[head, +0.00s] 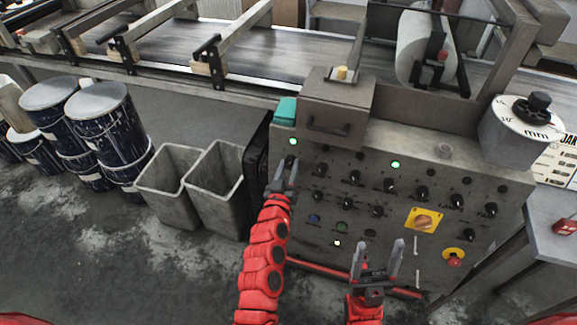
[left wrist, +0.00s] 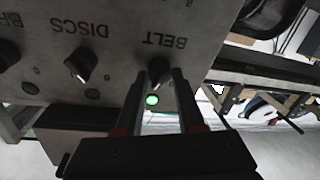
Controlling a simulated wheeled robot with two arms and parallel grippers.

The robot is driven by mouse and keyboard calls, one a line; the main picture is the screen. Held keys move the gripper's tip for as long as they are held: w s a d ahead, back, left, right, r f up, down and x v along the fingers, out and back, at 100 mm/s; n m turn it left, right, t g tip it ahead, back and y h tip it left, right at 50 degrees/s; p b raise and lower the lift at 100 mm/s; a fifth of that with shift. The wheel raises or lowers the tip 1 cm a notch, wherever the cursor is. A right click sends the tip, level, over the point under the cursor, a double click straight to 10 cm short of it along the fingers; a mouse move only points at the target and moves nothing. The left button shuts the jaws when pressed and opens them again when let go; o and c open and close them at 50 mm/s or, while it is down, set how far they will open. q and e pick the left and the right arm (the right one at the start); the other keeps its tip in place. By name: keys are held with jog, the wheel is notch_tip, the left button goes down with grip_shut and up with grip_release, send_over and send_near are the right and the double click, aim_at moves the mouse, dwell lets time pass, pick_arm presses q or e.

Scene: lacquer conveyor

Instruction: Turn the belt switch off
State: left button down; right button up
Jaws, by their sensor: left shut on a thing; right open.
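The belt switch is a black knob (left wrist: 158,67) under the label BELT, seen upside down in the left wrist view. My left gripper (head: 286,172) is at the upper left of the grey control panel (head: 390,230) and is shut on this knob; its fingertips (left wrist: 160,76) lie on either side of it. In the head view the gripper hides the knob. A green lamp (left wrist: 152,99) beside the knob is lit; it also shows in the head view (head: 292,141). My right gripper (head: 377,252) is open and empty before the panel's lower part.
The DISCS knob (left wrist: 82,62) is beside the belt knob. The panel has several other black knobs, a yellow rotary switch (head: 424,221) and a red button (head: 454,257). Two grey bins (head: 217,190) and blue drums (head: 103,125) stand left. The conveyor (head: 270,50) runs behind.

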pick_arm(q)
jog(key=n+p, duration=0.1)
jog(key=n, duration=0.2)
jog(key=n+y+p, duration=0.1)
jog(key=n, duration=0.2)
jog(key=shift+r+g, duration=0.2)
jog(key=shift+g, duration=0.1)
jog(key=n+y+p, duration=0.1)
jog(key=n+p, duration=0.1)
jog(key=n, duration=0.3)
jog(key=shift+g, duration=0.3)
jog(key=c, duration=0.5)
grip_release()
jog(key=shift+f, duration=0.1)
jog(key=shift+s, duration=0.5)
jog(key=s+r, duration=0.1)
jog(key=s, duration=0.4)
jog(key=s+a+r, duration=0.1)
jog(key=s, duration=0.4)
jog(key=s+a, duration=0.1)
jog(key=s, duration=0.5)
jog(key=shift+r, duration=0.4)
